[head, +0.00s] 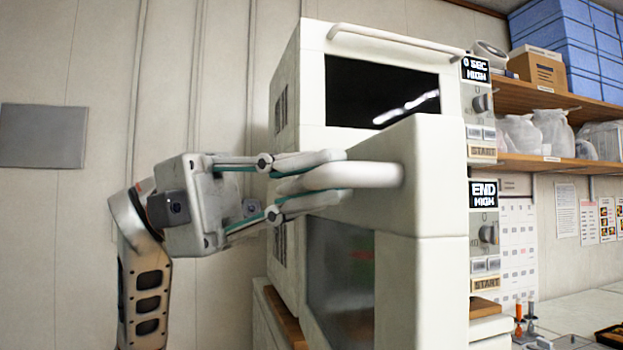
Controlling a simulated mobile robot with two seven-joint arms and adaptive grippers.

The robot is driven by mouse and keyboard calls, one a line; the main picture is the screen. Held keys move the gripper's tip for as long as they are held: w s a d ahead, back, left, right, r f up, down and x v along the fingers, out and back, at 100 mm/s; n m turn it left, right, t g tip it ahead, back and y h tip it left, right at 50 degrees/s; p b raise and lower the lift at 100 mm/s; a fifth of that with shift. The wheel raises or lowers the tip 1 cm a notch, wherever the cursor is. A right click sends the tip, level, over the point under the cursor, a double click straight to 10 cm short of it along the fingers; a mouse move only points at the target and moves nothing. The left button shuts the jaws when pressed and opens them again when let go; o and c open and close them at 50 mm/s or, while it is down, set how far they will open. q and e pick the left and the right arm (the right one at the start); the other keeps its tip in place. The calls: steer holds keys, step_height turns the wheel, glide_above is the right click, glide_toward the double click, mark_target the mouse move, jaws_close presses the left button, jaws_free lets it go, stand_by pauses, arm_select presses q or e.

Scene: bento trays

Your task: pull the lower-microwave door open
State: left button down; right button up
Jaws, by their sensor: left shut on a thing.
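The lower microwave's door (425,265) is a thick white panel with a dark glass window (340,270). It stands out from the microwave body, partly open, in the middle of the head view. Its rounded white handle (375,175) sticks out to the left from near the door's top. My left gripper (335,177) comes in from the left, with one finger above and one below the handle, and is shut on it. The door hides much of the microwave's inside. My right gripper is not in view.
The upper microwave (312,75) sits on top with its door shut and a bar handle (395,38). Control panels (484,235) are close right of the door. Shelves (560,165) with bags and blue boxes (570,45) are at the right.

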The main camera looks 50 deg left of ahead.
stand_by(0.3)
arm_select(q)
steer(key=c, duration=2.1)
jaws_free()
steer(key=shift+a, duration=0.1)
steer(key=v, duration=0.7)
steer(key=shift+a, duration=0.2)
